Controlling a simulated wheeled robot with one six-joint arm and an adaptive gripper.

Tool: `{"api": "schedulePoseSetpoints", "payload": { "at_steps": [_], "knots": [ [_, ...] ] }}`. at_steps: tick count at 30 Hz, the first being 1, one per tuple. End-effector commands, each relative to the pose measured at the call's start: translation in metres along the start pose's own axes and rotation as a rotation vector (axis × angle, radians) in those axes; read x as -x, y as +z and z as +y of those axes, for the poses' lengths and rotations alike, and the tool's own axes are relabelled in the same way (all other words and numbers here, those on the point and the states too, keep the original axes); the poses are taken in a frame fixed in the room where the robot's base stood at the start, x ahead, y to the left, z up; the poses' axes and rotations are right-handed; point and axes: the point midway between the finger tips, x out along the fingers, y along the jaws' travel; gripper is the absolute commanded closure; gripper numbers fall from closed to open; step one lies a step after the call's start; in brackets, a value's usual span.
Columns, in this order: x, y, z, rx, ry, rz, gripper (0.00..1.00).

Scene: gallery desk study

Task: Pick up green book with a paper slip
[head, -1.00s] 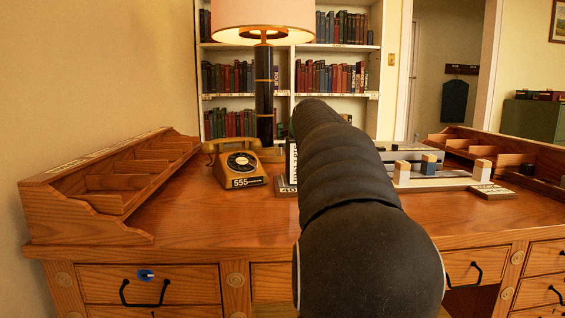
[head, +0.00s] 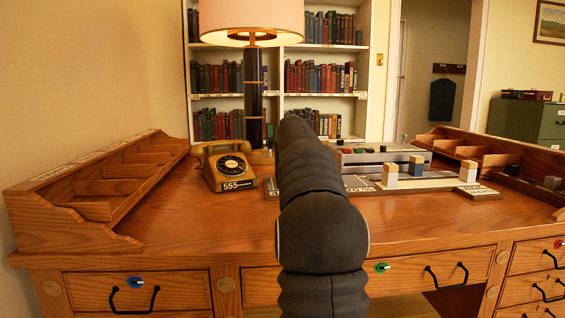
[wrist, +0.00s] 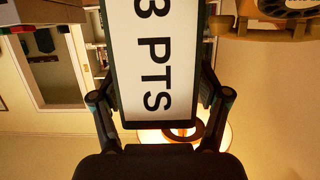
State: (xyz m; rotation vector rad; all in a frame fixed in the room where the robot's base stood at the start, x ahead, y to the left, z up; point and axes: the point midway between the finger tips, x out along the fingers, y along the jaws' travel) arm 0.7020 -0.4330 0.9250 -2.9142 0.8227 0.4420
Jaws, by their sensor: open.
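I cannot single out a green book with a paper slip. Books with green spines stand among red and dark ones in the bookcase behind the desk, on the lower shelf (head: 212,125) and elsewhere, too small to show a slip. My gripper (wrist: 160,98) is open in the wrist view, with a finger at each side. A dark-framed white sign (wrist: 153,50) reading "3 PTS" shows between the fingers; I cannot tell whether they touch it. In the head view my arm hides the gripper.
A telephone (head: 226,167) and a lamp (head: 254,95) stand on the desk (head: 160,225) left of my arm. A grey console (head: 380,157) and several blocks are on the right. Wooden racks (head: 100,190) line the sides. The left front desktop is clear.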

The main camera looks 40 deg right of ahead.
Motion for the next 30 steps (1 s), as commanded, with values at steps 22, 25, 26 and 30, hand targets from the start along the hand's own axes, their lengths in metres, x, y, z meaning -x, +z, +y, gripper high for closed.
{"api": "schedulePoseSetpoints", "payload": {
  "at_steps": [22,25,26,30],
  "knots": [
    [-0.0036,-0.0001,-0.0001,0.0,0.0,0.0,1.0],
    [-0.0029,-0.0016,-0.0001,0.0,0.0,0.003,1.0],
    [-0.0029,-0.0016,-0.0001,0.0,0.0,0.003,1.0],
    [-0.0029,-0.0015,-0.0001,0.0,0.0,0.003,1.0]
  ]
}}
